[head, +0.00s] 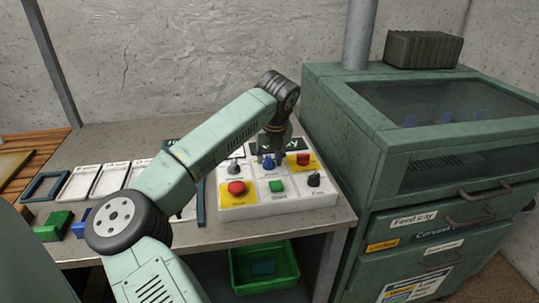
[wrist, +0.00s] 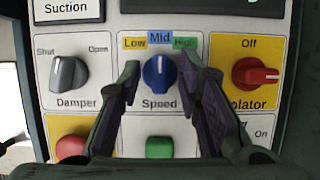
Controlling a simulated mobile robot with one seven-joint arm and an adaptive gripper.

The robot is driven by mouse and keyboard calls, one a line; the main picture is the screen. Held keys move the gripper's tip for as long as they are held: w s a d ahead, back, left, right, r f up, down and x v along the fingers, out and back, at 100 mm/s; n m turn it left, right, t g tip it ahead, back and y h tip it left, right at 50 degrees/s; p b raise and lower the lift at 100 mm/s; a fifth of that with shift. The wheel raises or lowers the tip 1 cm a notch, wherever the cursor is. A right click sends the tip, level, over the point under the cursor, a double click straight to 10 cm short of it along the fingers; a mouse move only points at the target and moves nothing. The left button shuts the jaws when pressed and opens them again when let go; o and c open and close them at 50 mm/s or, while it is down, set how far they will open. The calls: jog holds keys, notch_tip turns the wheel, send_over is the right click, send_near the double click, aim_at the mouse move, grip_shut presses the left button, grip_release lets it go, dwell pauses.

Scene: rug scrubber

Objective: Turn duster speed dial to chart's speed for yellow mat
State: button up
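The blue speed dial (wrist: 159,73) sits in the middle of the panel in the wrist view, with its white mark pointing up at the blue "Mid" label. A yellow "Low" label is on its left and a green "High" label on its right. It also shows in the head view (head: 268,163). My gripper (wrist: 161,80) is open, with one finger on each side of the dial and a visible gap to it. The yellow mat and a readable speed chart cannot be made out; my arm covers part of the bench.
On the white control box (head: 250,200), the grey damper knob (wrist: 67,73) and red isolator knob (wrist: 257,76) flank the dial. A green button (wrist: 159,147) and red button (head: 236,188) lie below. The green cabinet (head: 345,110) stands close on the right.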

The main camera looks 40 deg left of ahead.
grip_shut()
jog(key=shift+b, duration=0.3)
jog(key=shift+f+m+b, duration=0.15)
jog(key=shift+m+b, duration=0.2)
jog(key=shift+m, duration=0.05)
jog(key=shift+s+a+m+t+h+b, duration=0.1)
jog(key=shift+m+t+h+b, duration=0.3)
jog(key=shift+m+b, duration=0.65)
jog(key=shift+m+t+h+b, duration=0.3)
jog(key=shift+m+b, duration=0.3)
jog(key=shift+m, duration=0.45)
jog(key=shift+m+h, duration=0.6)
jog(key=shift+m, duration=0.9)
jog(key=shift+o, duration=0.5)
grip_release()
